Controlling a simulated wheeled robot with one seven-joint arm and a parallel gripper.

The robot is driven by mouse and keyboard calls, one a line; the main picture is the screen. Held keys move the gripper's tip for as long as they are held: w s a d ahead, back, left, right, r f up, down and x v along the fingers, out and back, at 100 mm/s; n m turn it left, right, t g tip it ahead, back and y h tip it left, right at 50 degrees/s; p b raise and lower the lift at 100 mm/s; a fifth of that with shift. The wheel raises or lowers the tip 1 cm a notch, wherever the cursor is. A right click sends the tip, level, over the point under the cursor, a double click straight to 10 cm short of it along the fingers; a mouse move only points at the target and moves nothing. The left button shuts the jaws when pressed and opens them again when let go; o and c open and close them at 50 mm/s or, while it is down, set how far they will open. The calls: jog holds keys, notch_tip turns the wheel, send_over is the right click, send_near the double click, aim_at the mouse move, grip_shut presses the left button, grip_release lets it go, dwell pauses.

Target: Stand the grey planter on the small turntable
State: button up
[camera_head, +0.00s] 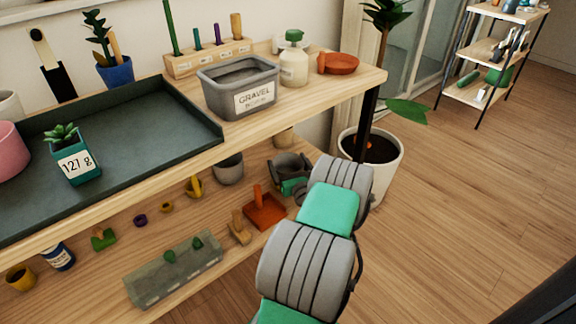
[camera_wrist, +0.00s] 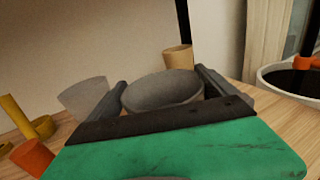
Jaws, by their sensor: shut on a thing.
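The grey planter (camera_wrist: 162,91) sits between the two fingers of my gripper (camera_wrist: 160,78) in the wrist view. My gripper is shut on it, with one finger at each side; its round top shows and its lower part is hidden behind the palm. In the head view my gripper (camera_head: 292,167) is at the right end of the lower shelf, and the planter is mostly hidden there. I cannot tell whether its base touches the shelf. I cannot make out a small turntable in either view.
Another grey pot (camera_head: 229,168) stands left of my gripper, and a tan pot (camera_head: 284,138) behind it. An orange dustpan (camera_head: 264,209) lies in front. The upper board (camera_head: 340,88) overhangs the shelf. A white floor pot (camera_head: 384,177) stands to the right.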

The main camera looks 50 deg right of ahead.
jog(key=shift+f, duration=0.15)
jog(key=o, duration=1.3)
jog(key=shift+o, duration=0.2)
jog(key=shift+s+a, duration=0.1)
jog(key=shift+s, duration=0.1)
jog(key=v, duration=1.1)
jog(key=shift+s+a+p, duration=0.2)
jog(key=shift+s+p, duration=0.05)
jog(key=shift+p, duration=0.1)
